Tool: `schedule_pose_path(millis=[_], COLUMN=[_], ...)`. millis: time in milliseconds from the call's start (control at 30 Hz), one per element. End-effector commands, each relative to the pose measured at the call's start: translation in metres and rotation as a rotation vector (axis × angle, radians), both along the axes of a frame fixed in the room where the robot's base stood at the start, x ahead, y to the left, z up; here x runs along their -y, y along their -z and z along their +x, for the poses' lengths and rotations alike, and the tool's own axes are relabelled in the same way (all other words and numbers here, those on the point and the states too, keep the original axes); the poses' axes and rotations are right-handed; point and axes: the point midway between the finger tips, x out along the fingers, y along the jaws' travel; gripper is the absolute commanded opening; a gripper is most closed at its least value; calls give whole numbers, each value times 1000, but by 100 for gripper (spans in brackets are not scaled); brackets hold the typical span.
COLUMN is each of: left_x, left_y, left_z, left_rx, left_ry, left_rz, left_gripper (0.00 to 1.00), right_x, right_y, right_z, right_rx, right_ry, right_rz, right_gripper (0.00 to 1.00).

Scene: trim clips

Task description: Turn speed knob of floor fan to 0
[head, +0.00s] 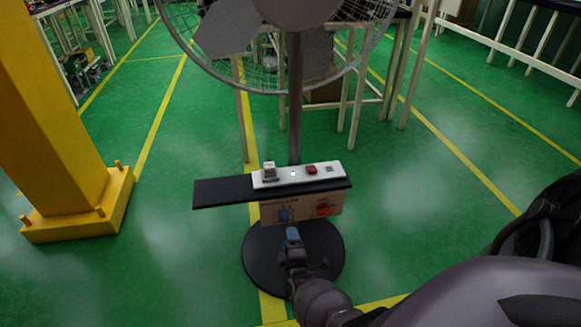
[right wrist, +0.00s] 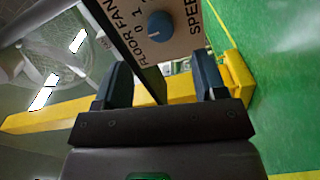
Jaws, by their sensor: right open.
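The floor fan (head: 295,110) stands on a round black base (head: 262,262), its cage cut off at the top of the head view. On the front of its tan control panel is a blue speed knob (head: 283,214); it also shows in the right wrist view (right wrist: 160,25), beside the printed words "FLOOR FAN" and "SPEED". A pale mark shows on the knob, but I cannot surely tell its setting. My right gripper (head: 293,236) is open just in front of and below the knob. In the right wrist view its fingers (right wrist: 161,80) are apart and empty, with the knob beyond their tips. My left gripper is not in view.
A red switch (head: 323,210) sits right of the knob. A black shelf (head: 222,192) above the panel carries a white strip (head: 293,176) with small controls. A yellow column (head: 50,110) stands at left and work tables behind.

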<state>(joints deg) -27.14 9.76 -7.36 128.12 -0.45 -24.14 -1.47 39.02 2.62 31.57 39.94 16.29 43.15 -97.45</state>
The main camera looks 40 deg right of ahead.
Motion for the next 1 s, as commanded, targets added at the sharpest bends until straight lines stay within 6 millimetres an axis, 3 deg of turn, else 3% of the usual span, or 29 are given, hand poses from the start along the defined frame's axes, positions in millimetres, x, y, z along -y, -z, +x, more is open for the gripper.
schedule_pose_path(millis=[367,867,1000], left_x=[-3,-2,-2], left_y=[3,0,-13], left_z=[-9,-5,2], left_rx=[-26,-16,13], left_ry=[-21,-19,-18], left_rz=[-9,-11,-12], left_gripper=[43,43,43], right_x=[-15,-15,-15], right_y=[0,1,-21], right_z=[-25,-25,-14], right_rx=[0,0,27], right_ry=[0,0,1], right_rz=[0,0,0], right_gripper=[65,65,65])
